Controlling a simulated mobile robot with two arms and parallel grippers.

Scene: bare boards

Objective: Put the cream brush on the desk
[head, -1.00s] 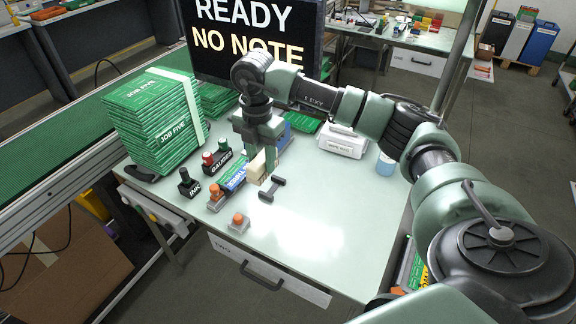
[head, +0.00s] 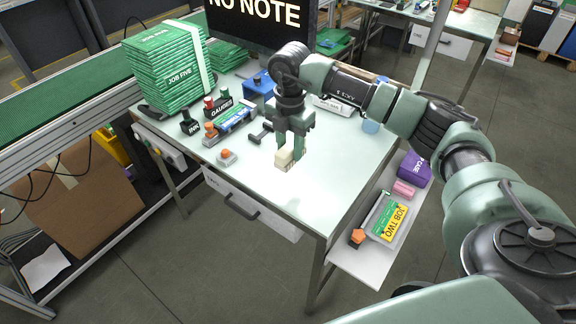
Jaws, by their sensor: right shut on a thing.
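My right gripper (head: 291,148) points down over the pale desk (head: 345,165). It is shut on the cream brush (head: 284,160), a small block-like piece between the fingertips. The brush is over the clear middle of the desk, to the right of a small dark stand (head: 261,132). I cannot tell whether its lower end touches the desk top. The fingers hide part of the brush. My left gripper is not in view.
A tall green stack (head: 168,70) stands at the back left. The desk's front and right areas are clear.

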